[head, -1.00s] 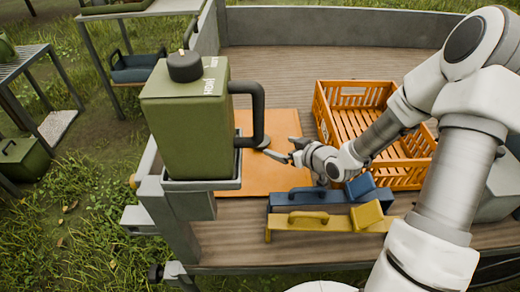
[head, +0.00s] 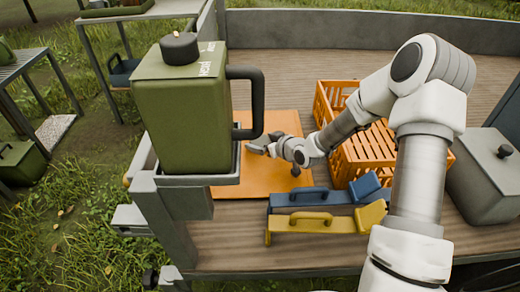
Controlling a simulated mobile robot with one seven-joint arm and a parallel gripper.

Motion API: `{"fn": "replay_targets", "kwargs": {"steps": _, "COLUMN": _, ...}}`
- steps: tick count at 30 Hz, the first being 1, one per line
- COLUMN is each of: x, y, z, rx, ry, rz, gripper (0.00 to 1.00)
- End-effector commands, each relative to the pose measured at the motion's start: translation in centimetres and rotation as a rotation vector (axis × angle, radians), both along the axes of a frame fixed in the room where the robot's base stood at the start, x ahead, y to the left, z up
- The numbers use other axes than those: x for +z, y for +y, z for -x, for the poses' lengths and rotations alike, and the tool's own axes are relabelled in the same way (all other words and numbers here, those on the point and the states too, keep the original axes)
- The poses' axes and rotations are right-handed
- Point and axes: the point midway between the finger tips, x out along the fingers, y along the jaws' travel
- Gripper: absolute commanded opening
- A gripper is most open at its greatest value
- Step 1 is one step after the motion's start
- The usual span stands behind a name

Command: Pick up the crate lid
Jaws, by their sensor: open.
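A flat orange panel, which looks like the crate lid (head: 262,182), lies on the wooden wagon bed in the head view. The green canister covers its left part, and my gripper and wrist cover part of its middle. My gripper (head: 259,146) is open over the lid, just right of the canister's black handle. I cannot tell whether the fingers touch the lid. A small dark knob-like piece shows just below my wrist; I cannot tell if it belongs to the lid. The orange slatted crate (head: 376,150) stands to the right, partly behind my arm.
The green canister (head: 180,112) stands tall on a grey bracket close to my gripper's left. A blue tool (head: 318,197) and a yellow tool (head: 318,222) lie in front of the lid. A grey lidded box (head: 485,185) is at the right. The rear bed is clear.

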Motion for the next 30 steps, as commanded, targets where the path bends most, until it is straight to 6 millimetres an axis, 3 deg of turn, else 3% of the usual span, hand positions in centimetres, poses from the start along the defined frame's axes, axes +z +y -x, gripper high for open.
{"fn": "replay_targets", "kwargs": {"steps": 4, "x": 0.1, "y": 0.0, "z": 0.0, "rx": 0.000, "ry": 0.000, "rz": 0.000, "gripper": 0.96}}
{"fn": "replay_targets", "kwargs": {"steps": 19, "x": 0.1, "y": -0.1, "z": 0.0, "rx": -0.001, "ry": 0.000, "rz": 0.000, "gripper": 0.06}}
{"fn": "replay_targets", "kwargs": {"steps": 26, "x": 0.3, "y": -0.1, "z": 0.0, "rx": 0.000, "ry": -0.003, "rz": -0.001, "gripper": 0.05}}
{"fn": "replay_targets", "kwargs": {"steps": 30, "x": 1.9, "y": -0.1, "z": -0.1, "rx": -0.001, "ry": -0.006, "rz": -0.001, "gripper": 0.05}}
